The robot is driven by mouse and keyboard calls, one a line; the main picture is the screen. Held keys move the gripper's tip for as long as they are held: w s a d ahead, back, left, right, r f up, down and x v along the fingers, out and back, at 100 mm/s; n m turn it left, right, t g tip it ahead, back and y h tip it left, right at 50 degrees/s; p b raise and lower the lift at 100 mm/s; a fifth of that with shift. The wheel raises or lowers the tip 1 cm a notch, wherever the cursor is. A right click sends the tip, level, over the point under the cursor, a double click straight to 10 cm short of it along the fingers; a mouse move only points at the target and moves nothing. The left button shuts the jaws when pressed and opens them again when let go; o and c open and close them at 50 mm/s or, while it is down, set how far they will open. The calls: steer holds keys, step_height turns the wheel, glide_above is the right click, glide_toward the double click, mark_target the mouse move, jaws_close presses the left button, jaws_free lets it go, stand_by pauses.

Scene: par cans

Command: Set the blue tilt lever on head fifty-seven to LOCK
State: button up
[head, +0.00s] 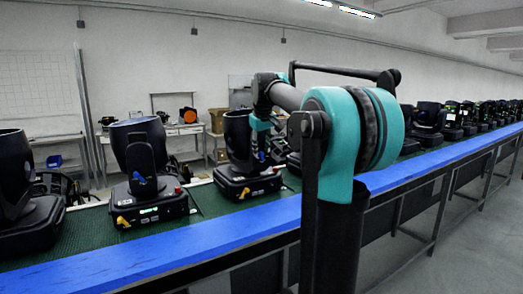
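Several black moving-head lights stand on a green conveyor belt. One light (140,160) left of centre has a blue lever (147,187) low on its yoke and a lit green display on its base. Another light (236,137) is behind my arm's far end, and a small blue patch shows low on its yoke. My gripper (259,152) is in front of this light's right side, small and partly merged with the dark yoke. I cannot tell whether it touches the light or is open or shut. No head number or LOCK marking is legible.
A blue rail (190,238) runs along the belt's near edge. A dark light (22,215) stands at the far left, and a long row of lights (455,115) recedes right. Workbenches and a white board (38,90) are behind. Grey floor (470,240) is clear at right.

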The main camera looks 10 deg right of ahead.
steer(key=shift+w+f, duration=0.1)
steer(key=shift+f, duration=0.2)
steer(key=shift+c, duration=0.6)
jaws_close()
